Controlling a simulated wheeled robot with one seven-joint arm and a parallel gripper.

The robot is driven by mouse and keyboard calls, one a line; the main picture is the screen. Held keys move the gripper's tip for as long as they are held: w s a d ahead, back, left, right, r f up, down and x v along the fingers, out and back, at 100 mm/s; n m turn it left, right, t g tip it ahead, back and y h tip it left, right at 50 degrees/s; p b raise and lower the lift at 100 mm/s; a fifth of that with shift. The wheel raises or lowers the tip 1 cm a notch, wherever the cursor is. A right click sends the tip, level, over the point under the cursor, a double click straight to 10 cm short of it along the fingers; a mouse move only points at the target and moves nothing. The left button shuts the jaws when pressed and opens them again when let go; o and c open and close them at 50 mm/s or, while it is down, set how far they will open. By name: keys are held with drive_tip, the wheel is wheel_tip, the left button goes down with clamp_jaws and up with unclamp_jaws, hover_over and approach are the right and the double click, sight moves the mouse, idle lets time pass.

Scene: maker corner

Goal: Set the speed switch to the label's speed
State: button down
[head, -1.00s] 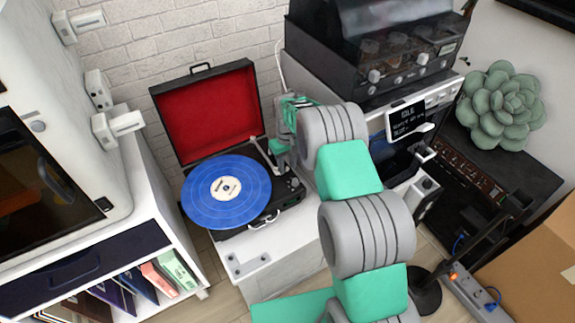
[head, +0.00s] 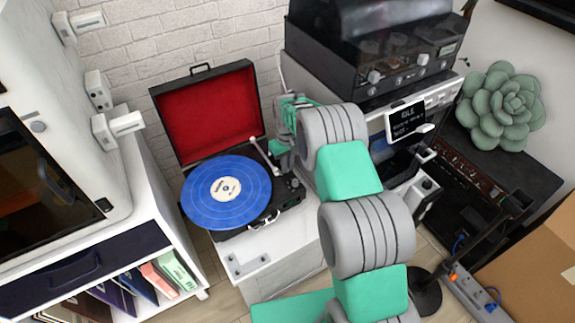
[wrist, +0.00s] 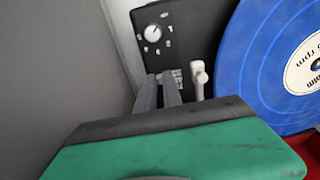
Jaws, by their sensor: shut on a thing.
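The suitcase record player (head: 262,212) stands open on a white cabinet, with a red-lined lid and a blue record (head: 228,190). My gripper (head: 284,165) is down at the right side of the deck, beside the tonearm (head: 262,155). In the wrist view my gripper (wrist: 166,88) has its two grey fingers close together on the deck at the speed switch, which they hide. The black control plate (wrist: 170,28) with a round dial (wrist: 153,34) shows beyond the fingers. The record (wrist: 265,70) lies to the right.
The pale tonearm post (wrist: 199,78) stands close to the right of my fingers. A printer-like machine with a small display (head: 405,118) is right of my arm. A white cabinet (head: 150,190) stands left. A succulent (head: 503,108) sits at the right.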

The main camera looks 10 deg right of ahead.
idle(0.8)
drive_tip(key=shift+w+a+f+b, duration=0.1)
drive_tip(key=shift+w+a+b, duration=0.2)
drive_tip(key=shift+w+b, duration=0.2)
drive_tip(key=shift+w+d, duration=0.1)
drive_tip(key=shift+w, duration=0.1)
drive_tip(key=shift+s+d, duration=0.1)
drive_tip(key=c, duration=1.5)
unclamp_jaws()
wheel_tip(320, 180, up, 8)
drive_tip(key=shift+r+p, duration=0.1)
drive_tip(key=shift+p, duration=0.3)
